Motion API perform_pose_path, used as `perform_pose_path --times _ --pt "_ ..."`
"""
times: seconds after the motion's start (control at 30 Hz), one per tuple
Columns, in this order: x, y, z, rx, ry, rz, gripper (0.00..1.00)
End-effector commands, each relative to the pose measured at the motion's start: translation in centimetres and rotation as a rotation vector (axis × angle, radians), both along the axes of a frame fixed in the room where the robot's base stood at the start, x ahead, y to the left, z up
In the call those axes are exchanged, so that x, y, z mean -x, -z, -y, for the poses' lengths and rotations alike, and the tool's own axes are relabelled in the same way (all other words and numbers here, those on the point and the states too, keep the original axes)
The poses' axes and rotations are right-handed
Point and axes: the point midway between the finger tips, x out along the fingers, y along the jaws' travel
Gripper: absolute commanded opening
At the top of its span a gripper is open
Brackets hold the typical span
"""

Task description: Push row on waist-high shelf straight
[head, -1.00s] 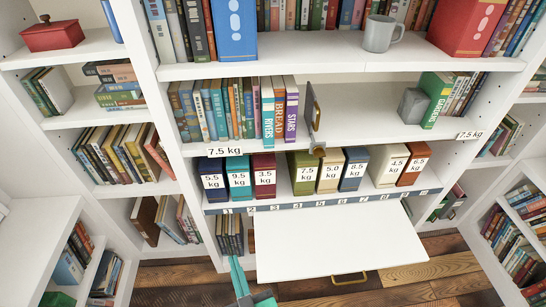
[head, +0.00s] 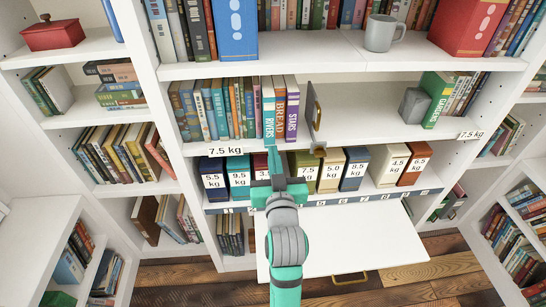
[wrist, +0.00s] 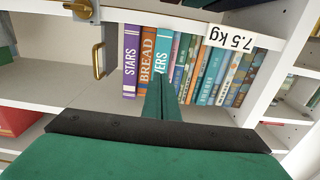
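The book row (head: 215,110) stands on the waist-high shelf, its left end against the shelf wall. At its right end are the teal RIVERS book (head: 268,105), the orange BREAD book (head: 280,108) and the purple STARS book (head: 291,108). RIVERS stands forward of the thinner books to its left. My gripper (head: 272,150) is in front of RIVERS, its fingers together with nothing visible between them. In the wrist view the fingertips (wrist: 163,82) overlap the RIVERS spine (wrist: 162,50) and hide part of its title. I cannot tell whether they touch it.
A brass-handled upright panel (head: 316,108) stands just right of STARS. Farther right are a grey block (head: 414,105) and the GARDEN book (head: 437,100). Weight-labelled boxes (head: 355,170) fill the shelf below, above a white pull-out board (head: 350,240). The shelf middle (head: 365,115) is clear.

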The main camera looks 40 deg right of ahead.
Motion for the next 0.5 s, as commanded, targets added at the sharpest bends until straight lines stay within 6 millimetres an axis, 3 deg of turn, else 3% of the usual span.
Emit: perform_pose_path --times 0.5 --pt "-4.5 0.0 2.8 0.001 0.000 0.001 0.00"
